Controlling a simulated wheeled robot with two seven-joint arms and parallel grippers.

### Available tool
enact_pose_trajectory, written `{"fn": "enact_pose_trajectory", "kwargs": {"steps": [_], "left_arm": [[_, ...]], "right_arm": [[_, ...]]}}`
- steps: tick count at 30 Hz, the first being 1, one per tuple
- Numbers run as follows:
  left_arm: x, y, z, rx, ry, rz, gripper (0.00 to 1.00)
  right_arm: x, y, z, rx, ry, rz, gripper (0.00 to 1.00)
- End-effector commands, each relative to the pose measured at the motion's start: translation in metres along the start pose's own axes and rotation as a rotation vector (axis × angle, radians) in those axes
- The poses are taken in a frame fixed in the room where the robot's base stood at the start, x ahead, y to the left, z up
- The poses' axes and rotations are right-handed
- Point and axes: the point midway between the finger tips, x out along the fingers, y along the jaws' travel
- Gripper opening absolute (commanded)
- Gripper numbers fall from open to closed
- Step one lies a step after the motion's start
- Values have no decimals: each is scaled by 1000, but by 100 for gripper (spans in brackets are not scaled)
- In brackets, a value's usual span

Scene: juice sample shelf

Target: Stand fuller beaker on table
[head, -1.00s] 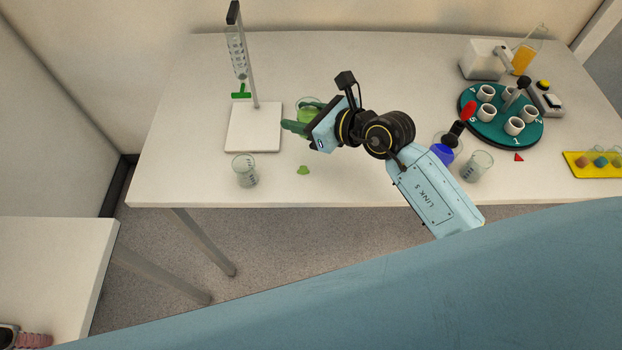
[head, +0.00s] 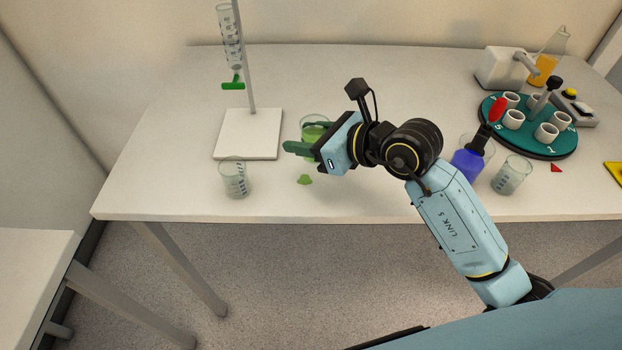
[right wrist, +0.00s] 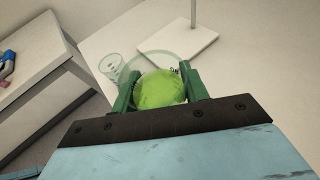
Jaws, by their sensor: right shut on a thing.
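My right gripper (head: 300,150) is shut on a clear beaker (head: 314,122) of green liquid. In the right wrist view the beaker with green liquid (right wrist: 158,90) sits between the two green fingers (right wrist: 158,92). In the head view the arm hides part of the beaker, and I cannot tell whether its base touches the table (head: 400,75). An apparently empty beaker (head: 235,178) stands on the table to the left, and it also shows in the right wrist view (right wrist: 111,66). My left gripper is not in view.
A stand with a white base (head: 248,146) holds a burette (head: 230,45) behind the left beaker. A green spot (head: 304,180) lies near the gripper. To the right are a blue-filled flask (head: 467,163), another beaker (head: 512,174) and a teal carousel (head: 558,148) with cups.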

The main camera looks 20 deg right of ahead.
Motion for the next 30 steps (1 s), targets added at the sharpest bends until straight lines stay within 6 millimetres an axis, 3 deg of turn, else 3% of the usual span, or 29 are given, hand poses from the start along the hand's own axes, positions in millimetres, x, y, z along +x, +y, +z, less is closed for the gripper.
{"fn": "enact_pose_trajectory", "kwargs": {"steps": [4, 11, 17, 29, 30], "left_arm": [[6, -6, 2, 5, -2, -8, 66], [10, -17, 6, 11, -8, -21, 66], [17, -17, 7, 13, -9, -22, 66], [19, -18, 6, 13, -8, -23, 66], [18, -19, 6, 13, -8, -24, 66]], "right_arm": [[12, 1, -28, 4, 3, 1, 19], [19, 1, -45, 2, 0, 2, 19], [30, 1, -71, 3, 1, 1, 19], [32, 0, -76, 1, -1, 0, 19], [32, 0, -77, 1, 0, 0, 47]]}}
